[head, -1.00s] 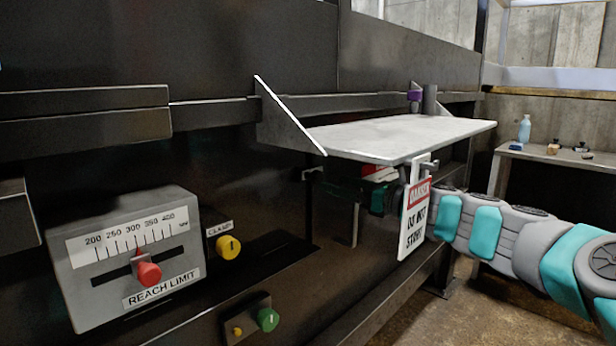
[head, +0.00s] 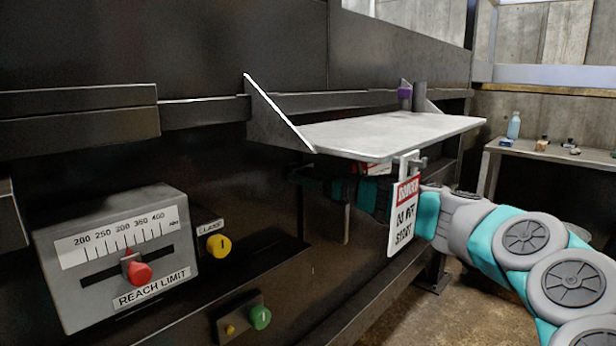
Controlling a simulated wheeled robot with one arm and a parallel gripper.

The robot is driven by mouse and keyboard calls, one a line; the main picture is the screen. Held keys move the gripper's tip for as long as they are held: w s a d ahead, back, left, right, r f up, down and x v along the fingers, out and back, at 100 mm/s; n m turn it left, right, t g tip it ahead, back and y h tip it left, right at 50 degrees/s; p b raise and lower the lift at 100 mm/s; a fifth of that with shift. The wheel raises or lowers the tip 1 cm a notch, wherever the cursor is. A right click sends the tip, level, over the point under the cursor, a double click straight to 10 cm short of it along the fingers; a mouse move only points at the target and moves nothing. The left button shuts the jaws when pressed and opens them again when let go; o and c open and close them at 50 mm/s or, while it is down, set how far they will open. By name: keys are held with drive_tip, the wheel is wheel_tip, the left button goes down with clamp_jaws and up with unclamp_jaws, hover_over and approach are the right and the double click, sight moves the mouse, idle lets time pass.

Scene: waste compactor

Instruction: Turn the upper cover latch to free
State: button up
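My arm reaches in from the right, passes behind the hanging danger sign and ends under the grey shelf. My gripper (head: 297,174) is a small dark and teal shape in the shade below the shelf, close to the dark machine front. Its fingers are too dark and small to show whether they are open or shut. No cover latch can be made out clearly now; the spot at the gripper is in shadow and partly covered by it. A thin upright grey bar (head: 347,222) hangs below my arm.
The grey shelf (head: 395,132) juts out above my arm. The danger sign (head: 404,215) hangs from its front edge. A side table (head: 560,152) stands at right.

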clamp_jaws()
idle(0.3)
drive_tip(key=shift+n, duration=0.3)
drive_tip(key=n+b, duration=0.2)
drive_tip(key=n, duration=0.1)
drive_tip(key=shift+f, duration=0.1)
drive_tip(key=n+b, duration=0.3)
drive_tip(key=n, duration=0.2)
drive_tip(key=shift+f, duration=0.1)
drive_tip(key=n+b, duration=0.3)
drive_tip(key=n, duration=0.1)
drive_tip(key=shift+n+b, duration=0.3)
drive_tip(key=shift+b, duration=0.05)
drive_tip(key=n+b, duration=0.4)
drive_tip(key=shift+n, duration=0.3)
